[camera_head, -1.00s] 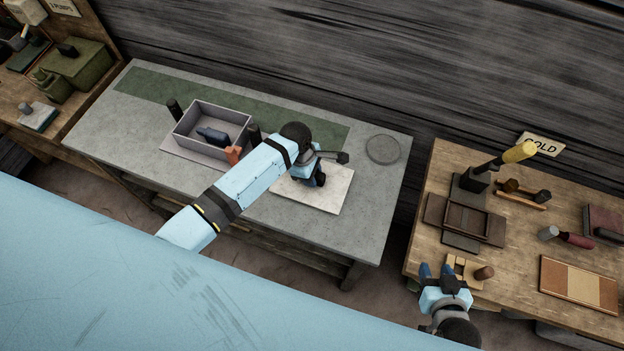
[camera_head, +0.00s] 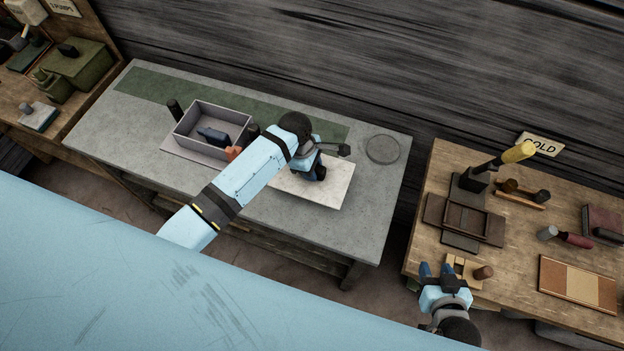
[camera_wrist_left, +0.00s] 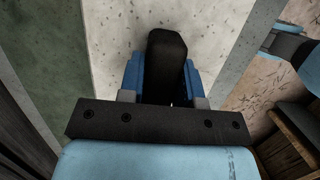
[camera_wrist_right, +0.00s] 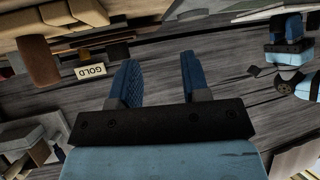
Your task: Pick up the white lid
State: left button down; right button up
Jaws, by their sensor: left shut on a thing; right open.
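The white lid (camera_head: 335,190) is a pale flat slab with a dark upright handle, lying on the grey table beside the open box. My left gripper (camera_head: 316,172) is over the lid. In the left wrist view its blue fingers (camera_wrist_left: 164,75) are closed on the black handle (camera_wrist_left: 166,55), with the lid's pale speckled top (camera_wrist_left: 215,35) around it. The lid looks level, and I see no gap under it. My arm hides its left part in the head view. My right gripper (camera_head: 436,270) is open and empty beside the right bench; its parted fingers show in the right wrist view (camera_wrist_right: 157,75).
A grey open box (camera_head: 222,112) with a dark blue tool and an orange piece sits left of my arm. A round grey disc (camera_head: 382,149) lies right of the lid. The right wooden bench (camera_head: 510,265) holds trays and tools. The table's front right is clear.

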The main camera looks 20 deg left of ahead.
pick_arm(q)
jog(key=shift+d+v, duration=0.2)
jog(key=shift+v, duration=0.55)
jog(key=shift+d+v, duration=0.15)
jog(key=shift+v, duration=0.6)
